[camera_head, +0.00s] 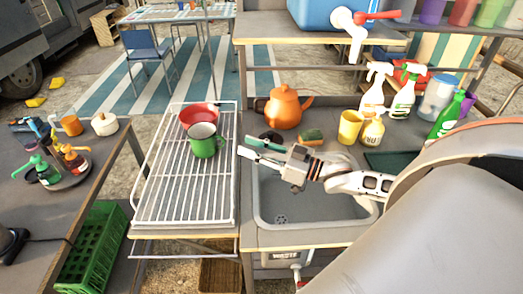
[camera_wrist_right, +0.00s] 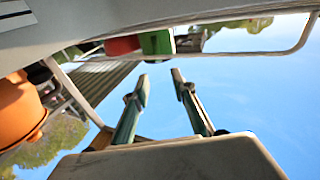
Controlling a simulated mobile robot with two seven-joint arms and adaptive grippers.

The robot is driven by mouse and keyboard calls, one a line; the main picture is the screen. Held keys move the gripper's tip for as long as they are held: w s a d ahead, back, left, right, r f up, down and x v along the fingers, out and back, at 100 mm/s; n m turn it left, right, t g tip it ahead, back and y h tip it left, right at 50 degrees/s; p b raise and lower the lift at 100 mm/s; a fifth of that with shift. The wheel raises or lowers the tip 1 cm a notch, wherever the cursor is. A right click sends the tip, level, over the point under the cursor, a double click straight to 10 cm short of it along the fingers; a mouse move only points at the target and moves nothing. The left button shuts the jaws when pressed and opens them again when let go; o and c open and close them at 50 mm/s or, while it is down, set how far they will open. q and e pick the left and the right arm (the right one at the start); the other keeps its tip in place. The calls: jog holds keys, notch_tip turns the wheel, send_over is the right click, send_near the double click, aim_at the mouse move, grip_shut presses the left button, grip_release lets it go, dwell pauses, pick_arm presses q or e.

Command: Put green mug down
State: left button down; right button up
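The green mug (camera_head: 205,142) stands on the white wire drying rack (camera_head: 165,205), just in front of the red bowl (camera_head: 197,115) and partly overlapping it in the head view. My right gripper (camera_head: 243,148) is just right of the mug, over the rack's right edge and the sink's left side. Its fingers are apart with nothing between them. In the right wrist view the open fingers (camera_wrist_right: 160,78) show against sky, and the green mug (camera_wrist_right: 157,43) is beyond the tips. My left gripper is not in view.
The orange teapot (camera_head: 284,108) stands behind the sink (camera_head: 285,212). Spray bottles (camera_head: 375,92), a yellow cup (camera_head: 350,127) and a green bottle (camera_head: 445,118) stand to its right. Bottles on a round tray (camera_head: 78,181) are on the left table. The rack's front part is clear.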

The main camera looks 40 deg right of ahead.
jog(key=shift+v, duration=1.55)
